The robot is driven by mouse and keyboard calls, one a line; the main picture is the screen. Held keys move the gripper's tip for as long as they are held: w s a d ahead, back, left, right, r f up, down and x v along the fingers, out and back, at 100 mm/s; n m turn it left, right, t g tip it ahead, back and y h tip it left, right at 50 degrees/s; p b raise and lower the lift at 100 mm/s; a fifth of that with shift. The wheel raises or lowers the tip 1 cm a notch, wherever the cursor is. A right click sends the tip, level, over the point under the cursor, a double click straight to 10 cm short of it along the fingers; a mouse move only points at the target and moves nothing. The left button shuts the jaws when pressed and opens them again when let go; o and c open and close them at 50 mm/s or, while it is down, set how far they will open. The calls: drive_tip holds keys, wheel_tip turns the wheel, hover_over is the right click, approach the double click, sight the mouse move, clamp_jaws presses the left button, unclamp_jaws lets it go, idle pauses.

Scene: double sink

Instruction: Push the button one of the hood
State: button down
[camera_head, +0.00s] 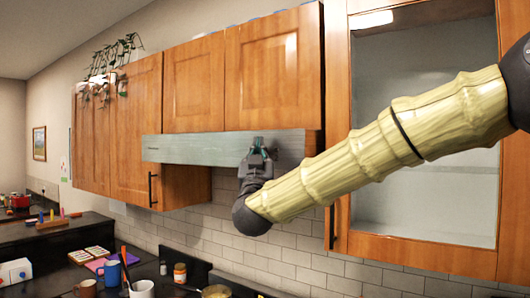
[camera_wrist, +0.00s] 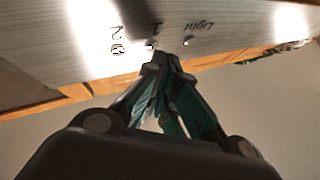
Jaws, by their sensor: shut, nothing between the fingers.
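The range hood (camera_head: 195,147) is a long grey metal band under the wooden cabinets in the head view. In the wrist view its brushed front (camera_wrist: 60,45) carries small buttons beside upside-down or mirrored-looking markings, with "Light" and "1" readable. Button one (camera_wrist: 150,46) is a small round knob by the "1" mark, just above and left of my fingertips. My gripper (camera_head: 257,141) is shut and empty at the right part of the hood front. Its tips, also in the wrist view (camera_wrist: 161,60), are very close to button one; I cannot tell whether they touch it.
Another button (camera_wrist: 186,42) sits by the "Light" mark, close to the right of my fingertips. A further control (camera_wrist: 117,49) sits to the left. A glass-door cabinet (camera_head: 425,140) stands right of the hood. Mugs (camera_head: 142,289) and jars stand on the dark counter below.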

drive_tip(key=shift+w+d+b, duration=0.15)
drive_tip(key=shift+d+b, duration=0.05)
drive_tip(key=shift+b, duration=0.15)
idle(0.3)
drive_tip(key=shift+w, duration=0.15)
drive_tip(key=shift+s, duration=0.25)
drive_tip(key=shift+s+a+r+b, duration=0.25)
drive_tip(key=shift+s+b, duration=0.1)
drive_tip(key=shift+s, duration=0.05)
drive_tip(key=shift+f, duration=0.1)
